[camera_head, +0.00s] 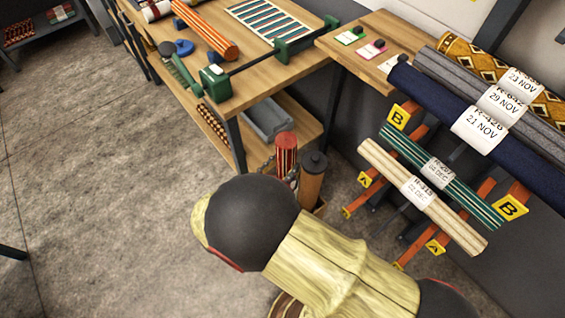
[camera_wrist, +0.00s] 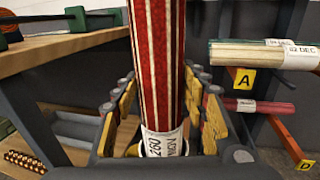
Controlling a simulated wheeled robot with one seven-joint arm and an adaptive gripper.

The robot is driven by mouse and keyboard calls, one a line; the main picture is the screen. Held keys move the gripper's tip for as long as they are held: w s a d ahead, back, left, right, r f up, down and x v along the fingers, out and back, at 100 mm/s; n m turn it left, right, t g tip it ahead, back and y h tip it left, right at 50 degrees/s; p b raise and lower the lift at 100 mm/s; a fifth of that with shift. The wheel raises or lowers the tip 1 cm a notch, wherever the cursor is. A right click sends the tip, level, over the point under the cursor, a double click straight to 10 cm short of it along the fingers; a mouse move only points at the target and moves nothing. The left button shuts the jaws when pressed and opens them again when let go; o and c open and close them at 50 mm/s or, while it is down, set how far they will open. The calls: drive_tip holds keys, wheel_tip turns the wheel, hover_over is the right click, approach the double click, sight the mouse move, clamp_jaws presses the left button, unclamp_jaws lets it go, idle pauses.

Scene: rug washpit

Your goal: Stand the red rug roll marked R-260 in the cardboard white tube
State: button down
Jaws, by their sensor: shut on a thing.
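The red rug roll (camera_wrist: 158,60) has pale stripes and stands upright between the fingers of my gripper (camera_wrist: 163,105). Its white label (camera_wrist: 165,142) is partly readable, with "260" and "NOV". My gripper is shut on the roll, its padded fingers on either side. In the head view the top of the red roll (camera_head: 286,152) shows beyond my arm, which hides its lower part. I cannot tell whether the roll's lower end is inside anything.
A brown tube with a black cap (camera_head: 312,180) stands close to the right of the roll. The wooden workbench (camera_head: 265,95) is behind to the left, with a grey bin (camera_head: 268,118) on its lower shelf. A wall rack (camera_head: 470,205) of labelled rolls is at right. Floor at left is clear.

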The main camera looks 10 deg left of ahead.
wheel_tip(320, 180, down, 7)
idle(0.8)
drive_tip(key=c, duration=0.9)
unclamp_jaws()
drive_tip(key=shift+s, duration=0.1)
drive_tip(key=v, duration=1.2)
